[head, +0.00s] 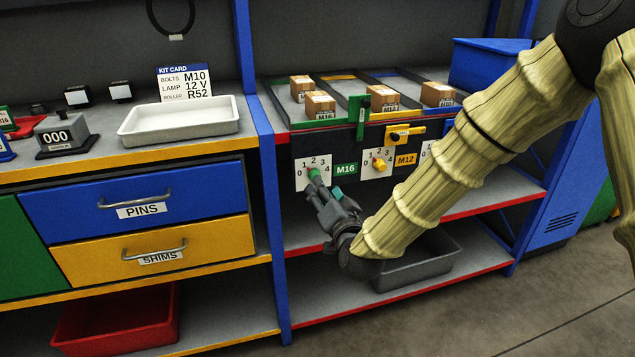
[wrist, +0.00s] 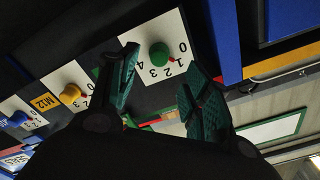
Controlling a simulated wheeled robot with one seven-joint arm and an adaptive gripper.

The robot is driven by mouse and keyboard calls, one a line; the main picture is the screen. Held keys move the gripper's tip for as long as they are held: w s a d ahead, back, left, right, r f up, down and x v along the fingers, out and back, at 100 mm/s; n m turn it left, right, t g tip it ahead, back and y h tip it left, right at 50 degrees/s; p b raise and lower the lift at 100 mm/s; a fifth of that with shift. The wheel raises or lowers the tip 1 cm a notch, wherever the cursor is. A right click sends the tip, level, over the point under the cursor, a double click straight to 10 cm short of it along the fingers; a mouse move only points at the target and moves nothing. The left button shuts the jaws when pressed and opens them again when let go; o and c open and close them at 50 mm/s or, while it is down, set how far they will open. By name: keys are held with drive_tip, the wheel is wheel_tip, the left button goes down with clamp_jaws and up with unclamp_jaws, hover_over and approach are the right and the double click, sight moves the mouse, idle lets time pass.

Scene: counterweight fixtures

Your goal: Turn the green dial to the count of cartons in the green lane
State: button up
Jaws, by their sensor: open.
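The green dial (wrist: 159,55) sits on a white plate numbered 0 to 4. A small red mark shows at its edge near the 1. In the head view the dial (head: 314,174) is partly hidden by my gripper (head: 325,188). My gripper is open and empty, its teal fingers (wrist: 160,72) a little short of the dial, one toward each side in the wrist view. The green lane is the left one, behind a green gate (head: 359,112) and above the green M16 label (head: 345,169). Two cartons show in it, one behind (head: 301,84) and one in front (head: 319,101).
A yellow dial (head: 379,165) with an M12 label is right of the green one. Other lanes hold a middle carton (head: 383,95) and a right carton (head: 438,92). A grey bin (head: 420,264) is on the shelf below. A blue post (head: 268,190) stands left.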

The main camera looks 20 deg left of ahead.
drive_tip(key=x, duration=0.6)
drive_tip(key=shift+w, duration=0.2)
drive_tip(key=shift+a, duration=0.15)
drive_tip(key=c, duration=1.1)
